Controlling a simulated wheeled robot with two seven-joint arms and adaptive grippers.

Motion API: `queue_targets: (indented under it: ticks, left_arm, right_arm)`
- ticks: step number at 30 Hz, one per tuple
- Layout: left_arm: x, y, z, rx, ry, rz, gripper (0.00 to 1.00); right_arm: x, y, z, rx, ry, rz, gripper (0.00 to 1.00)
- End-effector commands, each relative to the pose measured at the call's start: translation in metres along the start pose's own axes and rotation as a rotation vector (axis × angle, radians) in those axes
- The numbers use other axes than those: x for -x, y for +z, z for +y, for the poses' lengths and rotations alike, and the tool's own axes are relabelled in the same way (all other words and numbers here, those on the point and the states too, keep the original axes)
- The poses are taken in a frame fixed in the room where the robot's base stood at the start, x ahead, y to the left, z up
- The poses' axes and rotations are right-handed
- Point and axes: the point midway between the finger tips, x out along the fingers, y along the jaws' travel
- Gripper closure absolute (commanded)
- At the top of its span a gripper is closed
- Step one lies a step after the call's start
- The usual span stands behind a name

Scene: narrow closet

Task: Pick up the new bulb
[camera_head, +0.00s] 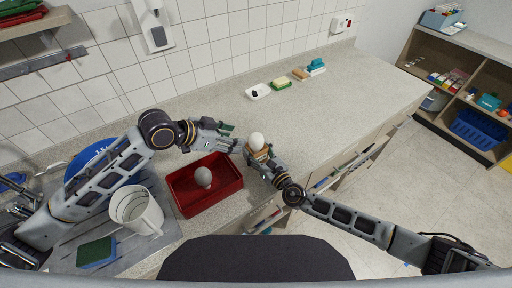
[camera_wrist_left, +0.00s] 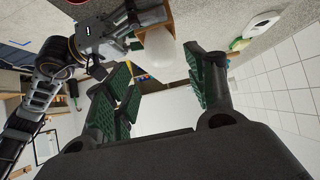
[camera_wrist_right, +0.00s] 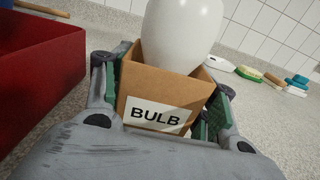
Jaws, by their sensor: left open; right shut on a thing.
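A white bulb (camera_head: 257,139) stands upright in an open cardboard box (camera_wrist_right: 165,88) labelled BULB. My right gripper (camera_head: 260,157) is shut on this box, just right of the red tray, with a finger on each side in the right wrist view. My left gripper (camera_head: 232,138) is open and empty, its fingers pointing at the bulb from the left. In the left wrist view the bulb (camera_wrist_left: 159,48) shows between and beyond the green-padded fingertips; I cannot tell whether they touch it. A second bulb (camera_head: 203,176) lies in the red tray (camera_head: 178,199).
A white pitcher (camera_head: 136,210) and a green sponge (camera_head: 97,252) are at the left by the sink. The counter to the right is clear.

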Motion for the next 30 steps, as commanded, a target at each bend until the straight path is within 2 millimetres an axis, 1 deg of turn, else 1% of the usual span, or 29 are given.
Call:
queue_targets:
  ticks: [1,3,5,8,13,16,18,22,25,30]
  left_arm:
    - [-0.001,0.005,0.000,0.003,0.000,-0.008,0.33]
    - [-0.001,0.013,-0.002,0.006,-0.003,-0.023,0.26]
    - [0.000,0.021,-0.003,0.009,-0.006,-0.038,0.26]
    - [0.001,0.039,-0.009,0.015,-0.015,-0.074,0.26]
    - [0.003,0.080,-0.015,0.070,0.004,-0.149,0.26]
    - [0.004,0.093,-0.012,0.123,0.042,-0.155,0.26]
    - [0.004,0.097,-0.011,0.147,0.066,-0.146,0.26]
    - [0.005,0.097,-0.009,0.170,0.110,-0.110,0.26]
    - [0.006,0.094,-0.009,0.177,0.139,-0.071,0.26]
    - [0.007,0.078,-0.008,0.166,0.179,0.027,0.26]
  right_arm:
    - [0.000,0.000,0.000,0.000,0.000,0.000,0.64]
    - [0.000,0.000,0.000,0.000,0.000,0.000,0.64]
    - [0.000,0.000,0.000,0.000,0.000,0.000,0.64]
    - [0.000,0.000,0.000,0.000,0.000,0.000,0.64]
    - [0.000,0.000,0.000,0.000,0.000,0.000,0.64]
    - [0.000,0.000,0.000,0.000,0.000,0.000,0.64]
    - [0.000,0.000,0.000,0.000,0.000,0.000,0.64]
    - [0.000,0.000,0.000,0.000,0.000,0.000,0.64]
    - [0.000,0.000,0.000,0.000,0.000,0.000,0.64]
    - [0.000,0.000,0.000,0.000,0.000,0.000,0.64]
